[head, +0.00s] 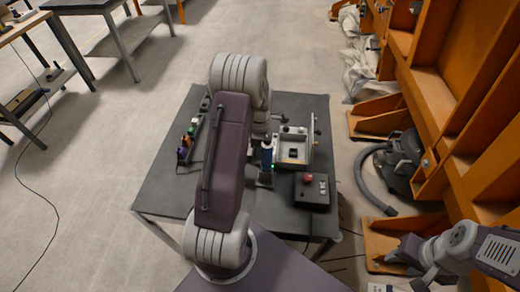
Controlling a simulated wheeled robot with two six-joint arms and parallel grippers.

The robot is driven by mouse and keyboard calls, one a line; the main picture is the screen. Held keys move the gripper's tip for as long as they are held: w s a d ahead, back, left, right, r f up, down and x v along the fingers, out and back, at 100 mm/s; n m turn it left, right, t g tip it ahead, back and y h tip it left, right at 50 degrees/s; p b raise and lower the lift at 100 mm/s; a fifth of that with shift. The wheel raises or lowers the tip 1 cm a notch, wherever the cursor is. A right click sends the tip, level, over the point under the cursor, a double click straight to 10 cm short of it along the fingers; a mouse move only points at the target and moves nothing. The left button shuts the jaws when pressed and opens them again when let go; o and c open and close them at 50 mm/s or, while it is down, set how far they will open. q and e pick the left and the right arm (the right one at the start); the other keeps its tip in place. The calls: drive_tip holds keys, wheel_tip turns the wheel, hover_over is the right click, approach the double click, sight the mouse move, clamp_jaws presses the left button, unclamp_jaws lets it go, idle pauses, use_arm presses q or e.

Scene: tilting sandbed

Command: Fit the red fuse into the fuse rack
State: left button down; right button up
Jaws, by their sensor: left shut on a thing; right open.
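My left arm reaches over the dark table, and its gripper (265,179) points down near the middle of the table. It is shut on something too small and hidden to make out. I cannot pick out the red fuse. A narrow row of small coloured pieces, white, green, orange and purple (182,153), stands at the left of the table. It may be the fuse rack, but I cannot tell. The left arm hides the part of the table just right of this row. My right gripper (396,252) is open at the lower right, off the table and away from these things.
A pale tray-like fixture (292,155) stands right of my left gripper. A dark control box (311,195) with a red button (308,178) sits at the front right. An orange steel frame (448,100) and a grey hose (368,186) lie beyond the table's right side.

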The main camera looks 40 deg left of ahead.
use_arm(q)
drive_tip(key=shift+f+b, duration=0.55)
drive_tip(key=shift+f, duration=0.7)
idle(0.4)
drive_tip(key=c, duration=1.1)
unclamp_jaws()
drive_tip(key=o, duration=0.5)
drive_tip(key=shift+c, duration=0.2)
